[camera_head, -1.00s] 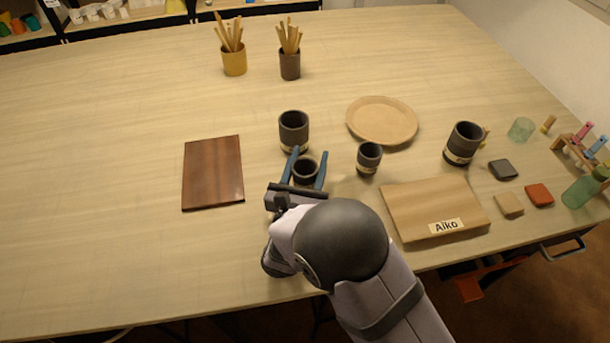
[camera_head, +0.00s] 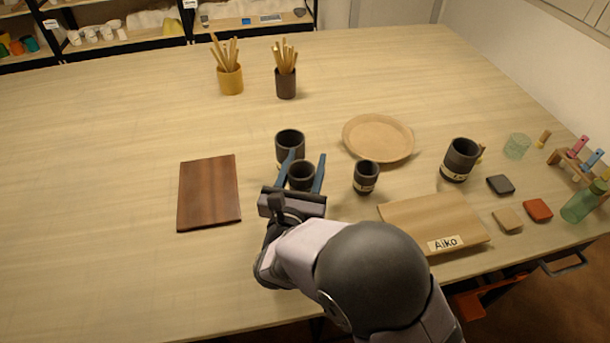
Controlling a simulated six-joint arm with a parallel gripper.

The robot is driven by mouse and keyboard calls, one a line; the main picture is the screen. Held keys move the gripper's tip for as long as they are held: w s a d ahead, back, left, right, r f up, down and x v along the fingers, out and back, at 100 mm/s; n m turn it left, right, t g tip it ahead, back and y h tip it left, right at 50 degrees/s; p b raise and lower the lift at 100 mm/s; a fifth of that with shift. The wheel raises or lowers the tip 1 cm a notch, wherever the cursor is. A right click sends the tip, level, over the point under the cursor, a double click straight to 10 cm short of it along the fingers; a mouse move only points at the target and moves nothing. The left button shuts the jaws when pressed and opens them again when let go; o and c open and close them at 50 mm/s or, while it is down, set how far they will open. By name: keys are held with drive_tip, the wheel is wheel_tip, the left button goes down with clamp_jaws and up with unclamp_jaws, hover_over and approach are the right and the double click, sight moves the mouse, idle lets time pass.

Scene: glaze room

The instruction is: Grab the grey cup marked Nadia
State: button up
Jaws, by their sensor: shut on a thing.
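My gripper (camera_head: 306,158) is shut on a small dark grey cup (camera_head: 301,177), with one blue finger on each side. The cup is upright; the gripper hides its lower front, so no name on it can be read. A taller grey cup (camera_head: 290,141) stands just behind, partly covered by the held cup and left finger. Another small grey cup (camera_head: 366,175) with a pale label stands to the right. A larger grey cup (camera_head: 459,159) with a pale label stands further right. The names on these labels are too small to read.
A wooden board (camera_head: 432,218) labelled Aiko lies right of my arm, with a round plate (camera_head: 378,138) behind it. A brown board (camera_head: 209,192) lies left. Two tool pots, yellow (camera_head: 230,80) and dark (camera_head: 286,85), stand at the back. The table's left side is clear.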

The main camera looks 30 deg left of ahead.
wheel_tip(320, 180, up, 13)
drive_tip(key=b, duration=0.1)
drive_tip(key=shift+b, duration=0.35)
drive_tip(key=shift+f, duration=0.1)
